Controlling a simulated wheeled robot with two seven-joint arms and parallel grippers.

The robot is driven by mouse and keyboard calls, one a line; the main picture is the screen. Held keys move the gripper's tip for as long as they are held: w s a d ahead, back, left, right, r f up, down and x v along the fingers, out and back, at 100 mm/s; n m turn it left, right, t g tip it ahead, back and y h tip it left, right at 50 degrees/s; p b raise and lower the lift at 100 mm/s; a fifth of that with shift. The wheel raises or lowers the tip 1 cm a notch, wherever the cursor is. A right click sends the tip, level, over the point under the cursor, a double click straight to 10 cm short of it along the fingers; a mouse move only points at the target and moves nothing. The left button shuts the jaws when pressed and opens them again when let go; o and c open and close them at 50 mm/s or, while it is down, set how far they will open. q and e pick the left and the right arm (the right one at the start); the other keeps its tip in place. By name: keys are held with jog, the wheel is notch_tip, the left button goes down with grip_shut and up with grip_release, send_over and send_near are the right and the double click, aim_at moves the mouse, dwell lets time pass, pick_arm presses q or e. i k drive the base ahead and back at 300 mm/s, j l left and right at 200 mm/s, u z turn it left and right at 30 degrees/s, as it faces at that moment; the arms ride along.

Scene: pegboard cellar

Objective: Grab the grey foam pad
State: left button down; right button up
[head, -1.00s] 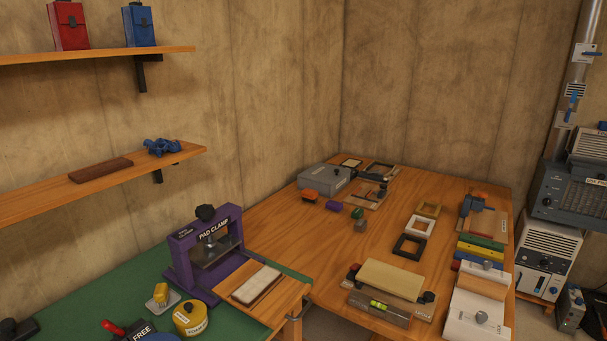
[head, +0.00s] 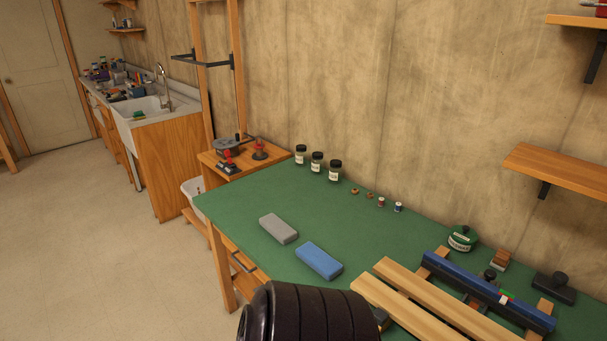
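The grey foam pad (head: 278,228) is a flat rectangular block lying on the green tabletop (head: 330,218), near its front left edge. A blue pad (head: 318,260) of similar shape lies beside it, to the right and nearer to me, apart from it. A dark ribbed part of my own body shows at the bottom of the head view, in front of the table's near edge. Neither of my grippers is in view.
Several jars (head: 317,162) and small spools (head: 381,202) stand along the back. Wooden slats (head: 430,300) and a blue bar (head: 487,290) fill the right side. A small wooden stand (head: 240,158) adjoins the far end. Open floor (head: 110,240) lies left.

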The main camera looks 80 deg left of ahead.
aim_at(279, 230)
jog(key=u, duration=2.95)
jog(key=i+j+z, duration=0.1)
jog(key=i+j, duration=0.2)
jog(key=i+j+z, duration=0.15)
jog(key=i+j, duration=0.15)
jog(key=j, duration=0.25)
jog(key=i+j+z, duration=0.1)
jog(key=i+j, duration=0.2)
jog(key=j, duration=0.2)
